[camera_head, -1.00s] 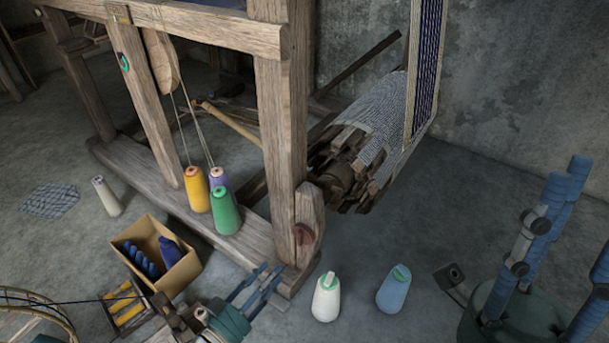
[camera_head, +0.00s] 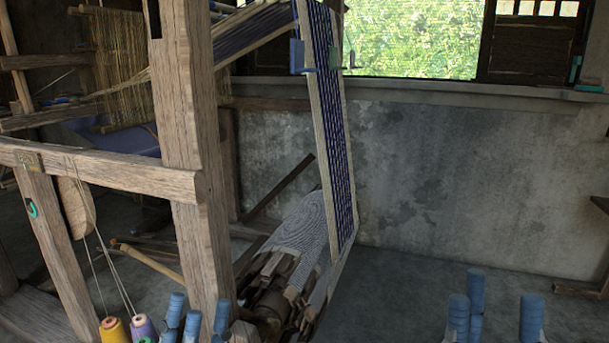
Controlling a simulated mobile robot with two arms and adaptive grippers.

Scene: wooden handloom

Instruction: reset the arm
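My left gripper (camera_head: 199,308) shows at the bottom edge, left of centre, in front of the foot of the loom's post. Only its blue fingers are in view, pointing up and spread apart, with nothing seen between them. My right gripper (camera_head: 496,305) shows at the bottom edge, right of centre, in front of the bare floor. Its blue fingers also point up, stand apart and look empty. The palms and both arms are below the picture.
The wooden loom post (camera_head: 195,160) rises close to my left gripper. A yellow cone (camera_head: 114,330) and a purple cone (camera_head: 143,328) stand left of it. A striped woven band (camera_head: 332,130) hangs at centre. Floor (camera_head: 405,285) around my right gripper looks clear.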

